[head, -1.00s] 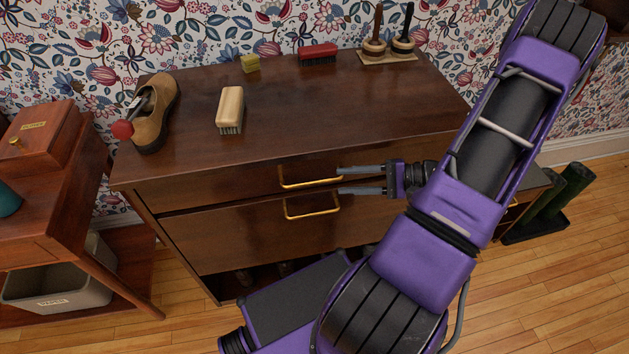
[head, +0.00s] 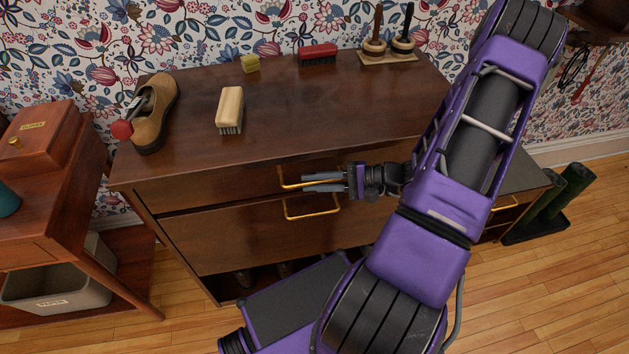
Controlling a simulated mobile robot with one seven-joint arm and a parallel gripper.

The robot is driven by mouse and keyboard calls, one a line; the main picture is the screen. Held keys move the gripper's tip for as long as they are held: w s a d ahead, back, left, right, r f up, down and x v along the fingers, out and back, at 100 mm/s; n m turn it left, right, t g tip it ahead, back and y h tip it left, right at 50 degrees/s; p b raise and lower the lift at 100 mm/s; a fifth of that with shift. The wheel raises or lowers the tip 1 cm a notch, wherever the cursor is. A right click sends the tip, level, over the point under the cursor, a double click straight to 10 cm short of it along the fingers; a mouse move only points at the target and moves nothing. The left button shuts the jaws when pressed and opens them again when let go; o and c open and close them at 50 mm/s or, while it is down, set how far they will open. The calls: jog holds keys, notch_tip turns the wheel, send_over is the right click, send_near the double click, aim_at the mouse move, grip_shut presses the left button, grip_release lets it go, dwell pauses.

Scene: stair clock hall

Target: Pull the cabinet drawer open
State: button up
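The brown wooden cabinet has two stacked drawers, both looking closed. The upper drawer (head: 215,186) has a brass bar handle (head: 290,185), and the lower drawer (head: 235,237) has a similar handle (head: 312,215). My gripper (head: 303,183) points left at the upper handle, with its two grey fingers apart by a narrow gap. The fingers overlap the handle and hide its middle and right part. I cannot tell whether they touch the bar, and nothing shows held between them.
On the cabinet top (head: 290,120) are a shoe (head: 155,115), a wooden brush (head: 230,108), a red brush (head: 318,55), a yellow block (head: 250,64) and a stand with two round-based tools (head: 388,57). A side table stands left. Floor is clear at lower right.

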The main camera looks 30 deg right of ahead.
grip_shut()
dwell(1.0)
jog(key=shift+s, duration=0.1)
